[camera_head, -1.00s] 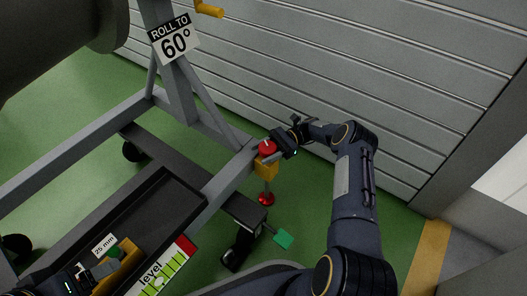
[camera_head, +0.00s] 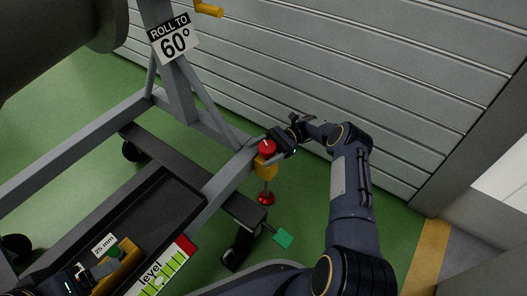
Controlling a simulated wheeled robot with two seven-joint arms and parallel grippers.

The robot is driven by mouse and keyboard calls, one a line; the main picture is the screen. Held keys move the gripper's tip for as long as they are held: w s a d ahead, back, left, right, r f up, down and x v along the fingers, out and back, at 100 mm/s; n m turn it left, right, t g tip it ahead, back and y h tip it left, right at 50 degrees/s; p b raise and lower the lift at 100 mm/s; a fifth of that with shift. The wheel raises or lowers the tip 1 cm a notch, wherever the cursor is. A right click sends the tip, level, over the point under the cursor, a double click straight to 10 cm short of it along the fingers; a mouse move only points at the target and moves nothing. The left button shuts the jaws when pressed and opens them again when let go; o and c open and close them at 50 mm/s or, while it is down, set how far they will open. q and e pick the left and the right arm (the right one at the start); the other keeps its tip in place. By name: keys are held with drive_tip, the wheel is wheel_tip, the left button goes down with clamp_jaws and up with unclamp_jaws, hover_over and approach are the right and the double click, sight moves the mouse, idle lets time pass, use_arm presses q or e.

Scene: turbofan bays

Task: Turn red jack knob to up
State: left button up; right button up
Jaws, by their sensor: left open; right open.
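The red jack knob (camera_head: 267,146) sits on top of a yellow jack block (camera_head: 265,169) at the end of the grey stand frame. A white mark shows on the knob's top. A red foot (camera_head: 266,198) hangs below on a thin rod. My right gripper (camera_head: 273,146) is at the knob's right side, fingers around or beside it; contact is hard to tell at this size. It is open. My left gripper (camera_head: 98,278) is at the bottom left, open, by a green-topped knob (camera_head: 115,252) on a yellow block labelled 25 mm.
The grey stand frame (camera_head: 75,150) carries a "ROLL TO 60°" sign (camera_head: 174,38). A level gauge card (camera_head: 163,270) lies along its near rail. A green pedal (camera_head: 283,238) sticks out beside a caster. A grey shutter wall (camera_head: 400,80) stands behind.

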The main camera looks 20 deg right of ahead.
sight(263, 149)
drive_tip(key=r+p, duration=0.2)
drive_tip(key=r, duration=0.2)
drive_tip(key=shift+s+a+r+p, duration=0.1)
drive_tip(key=shift+s+r+p, duration=0.2)
drive_tip(key=shift+r+p, duration=0.1)
drive_tip(key=s+a+r+p, duration=0.2)
drive_tip(key=s+r+p, duration=0.2)
drive_tip(key=s, duration=0.2)
drive_tip(key=s+a+r+p, duration=0.3)
drive_tip(key=s+r, duration=0.1)
drive_tip(key=s, duration=0.2)
drive_tip(key=shift+a+p, duration=0.35)
drive_tip(key=shift+r, duration=0.15)
